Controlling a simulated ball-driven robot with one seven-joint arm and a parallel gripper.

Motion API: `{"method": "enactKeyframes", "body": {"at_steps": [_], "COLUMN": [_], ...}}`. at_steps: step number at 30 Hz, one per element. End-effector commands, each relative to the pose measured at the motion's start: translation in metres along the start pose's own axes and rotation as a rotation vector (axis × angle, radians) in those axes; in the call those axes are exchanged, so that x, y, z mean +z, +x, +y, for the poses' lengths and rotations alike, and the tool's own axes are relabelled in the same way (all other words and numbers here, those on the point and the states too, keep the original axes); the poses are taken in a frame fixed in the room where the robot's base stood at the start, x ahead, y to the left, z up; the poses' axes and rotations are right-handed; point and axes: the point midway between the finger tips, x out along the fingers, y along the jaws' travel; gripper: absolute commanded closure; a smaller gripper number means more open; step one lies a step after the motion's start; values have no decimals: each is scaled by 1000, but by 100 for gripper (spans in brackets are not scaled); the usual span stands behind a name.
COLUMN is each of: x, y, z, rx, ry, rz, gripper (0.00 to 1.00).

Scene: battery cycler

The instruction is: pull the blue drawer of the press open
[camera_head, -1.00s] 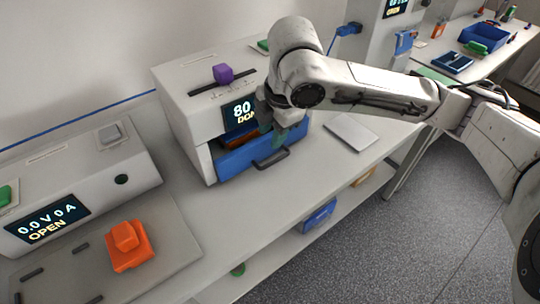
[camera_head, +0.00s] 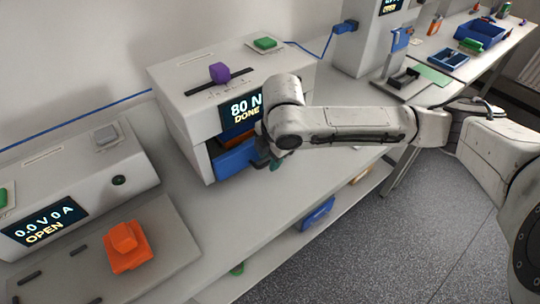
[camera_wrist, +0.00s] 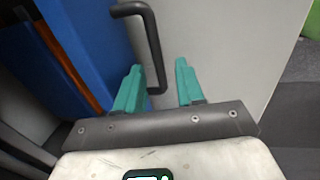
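The white press (camera_head: 185,105) stands on the bench, its display reading 80 N DONE. Its blue drawer (camera_head: 232,160) sits low in the front and looks partly out, with an orange strip showing above the blue front. My gripper (camera_head: 274,164) is at the right part of the drawer front, and my arm hides much of it. In the wrist view the blue drawer (camera_wrist: 95,40) is at the left with its dark handle (camera_wrist: 151,45). My gripper (camera_wrist: 158,66) is open, its teal fingers apart, with the handle bar appearing between them; contact cannot be told.
A cycler box (camera_head: 75,185) reading 0.0 V 0 A OPEN stands at the left, with an orange block (camera_head: 127,248) in front. A purple knob (camera_head: 219,73) and green button (camera_head: 265,43) top the press. Free bench surface (camera_head: 330,165) lies to the right of the press.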

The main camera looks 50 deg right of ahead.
Motion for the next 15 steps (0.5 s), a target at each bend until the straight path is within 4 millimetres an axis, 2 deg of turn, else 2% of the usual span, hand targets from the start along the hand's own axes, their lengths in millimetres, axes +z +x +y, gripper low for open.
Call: {"method": "enactKeyframes", "body": {"at_steps": [7, 15], "x": [0, 0], "y": [1, 1], "z": [0, 0], "rx": [0, 0], "ry": [0, 0], "rz": [0, 0], "gripper": [62, 87]}}
